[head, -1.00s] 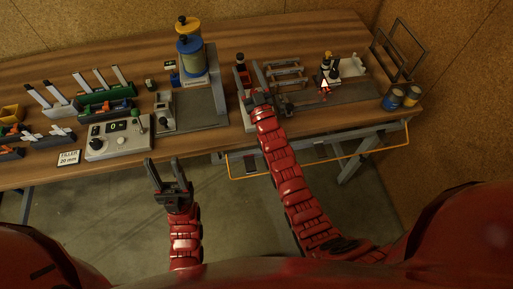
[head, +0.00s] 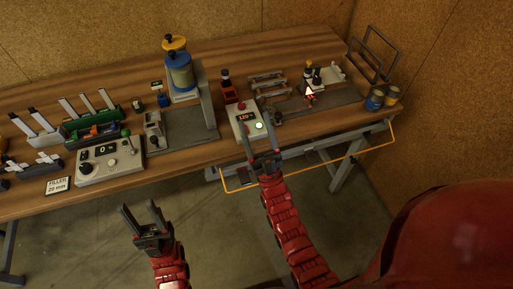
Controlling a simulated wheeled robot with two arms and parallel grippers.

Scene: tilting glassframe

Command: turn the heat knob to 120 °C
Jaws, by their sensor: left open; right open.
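The heat control box (head: 236,122) is a small pale box at the front of the bench. Its dark display (head: 246,117) shows orange digits that look like 120 °C. A red button (head: 241,106) sits at its back edge, and a pale round light (head: 259,126) shows at its right. I cannot make out the heat knob; my fingers cover part of the box's front. My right gripper (head: 257,130) is open at the front of the box, with nothing seen between its fingers. My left gripper (head: 139,206) is open and empty, over the floor in front of the bench.
Another control box (head: 110,161) with a 0 display and a lever stands to the left, beside a filler 20 mm card (head: 58,186). A blue and yellow dispenser (head: 179,72) stands behind. Cans (head: 375,99) and frames (head: 373,52) are at the right. An orange rail (head: 300,175) runs below the front edge.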

